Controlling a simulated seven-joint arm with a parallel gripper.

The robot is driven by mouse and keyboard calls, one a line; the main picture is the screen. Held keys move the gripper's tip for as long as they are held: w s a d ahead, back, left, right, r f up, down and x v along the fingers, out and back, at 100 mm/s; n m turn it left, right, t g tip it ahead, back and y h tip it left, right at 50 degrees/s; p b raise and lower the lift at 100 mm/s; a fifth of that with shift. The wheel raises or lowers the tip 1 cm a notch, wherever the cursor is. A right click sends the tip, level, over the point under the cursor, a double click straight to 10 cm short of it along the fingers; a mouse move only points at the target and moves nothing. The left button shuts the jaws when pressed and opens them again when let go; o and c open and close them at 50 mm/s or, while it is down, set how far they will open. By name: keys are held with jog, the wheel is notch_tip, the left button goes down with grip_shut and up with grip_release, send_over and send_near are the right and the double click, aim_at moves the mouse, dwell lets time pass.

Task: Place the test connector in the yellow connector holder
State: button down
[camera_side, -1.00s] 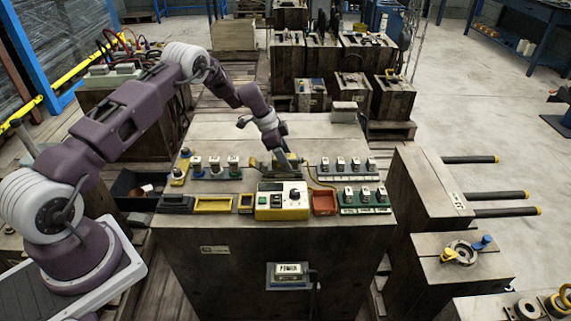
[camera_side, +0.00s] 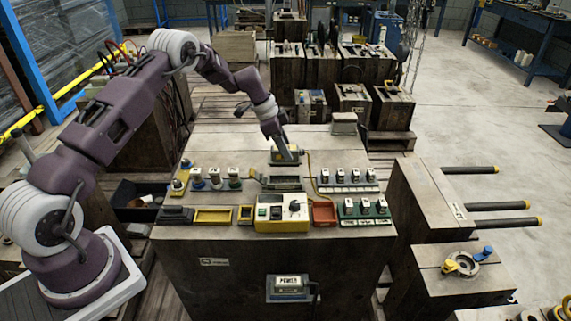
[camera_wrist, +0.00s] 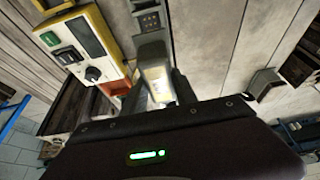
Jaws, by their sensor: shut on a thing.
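My gripper (camera_side: 283,143) is shut on the test connector (camera_side: 287,156), a grey and yellow block, and holds it above the bench behind a dark grey dock (camera_side: 279,183). In the wrist view the connector (camera_wrist: 156,76) is pale and yellowish and sits between my two dark fingers (camera_wrist: 158,92); its lower part is hidden by the gripper body. A yellow open tray (camera_side: 212,223) lies at the front left of the bench, with a smaller yellow-rimmed holder (camera_side: 245,222) to its right. I cannot tell which is the named connector holder.
A yellow control box (camera_side: 270,225) stands at the front middle, with a red tray (camera_side: 325,225) to its right and a black tray (camera_side: 177,223) at far left. Rows of small connectors stand on both sides. A yellow cable (camera_side: 313,172) curves right of the dock.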

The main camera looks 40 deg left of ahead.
aim_at(291, 149)
jog(key=r, duration=0.3)
jog(key=shift+s+d+r, duration=0.2)
jog(key=shift+s+d, duration=0.05)
jog(key=shift+d, duration=0.1)
jog(key=s+d+r+n+y, duration=0.1)
jog(key=s+d+r+n, duration=0.2)
jog(key=s+r, duration=0.25)
jog(key=s+d+r+n+t+y, duration=0.1)
jog(key=s+d+r+n, duration=0.15)
jog(key=s+r, duration=0.35)
jog(key=s+d+r+n+y, duration=0.1)
jog(key=s+d+r+n, duration=0.1)
jog(key=s+r+n, duration=0.35)
jog(key=s+a+f+m+g+h, duration=0.1)
jog(key=s+a+m, duration=0.3)
jog(key=a+m, duration=0.25)
jog(key=s+a+f+m+h, duration=0.1)
jog(key=s+a+m+h, duration=0.15)
jog(key=a+m, duration=0.35)
jog(key=shift+n+y, duration=0.25)
jog(key=shift+n, duration=0.5)
jog(key=shift+s+a+f, duration=0.1)
jog(key=shift+s+f, duration=0.05)
jog(key=shift+f, duration=4.1)
jog(key=shift+s+a+f, duration=0.1)
jog(key=shift+a+f, duration=0.05)
jog(key=shift+f, duration=4.05)
jog(key=shift+s+a+f, duration=0.1)
jog(key=shift+s+f, duration=0.05)
jog(key=shift+f, duration=4.1)
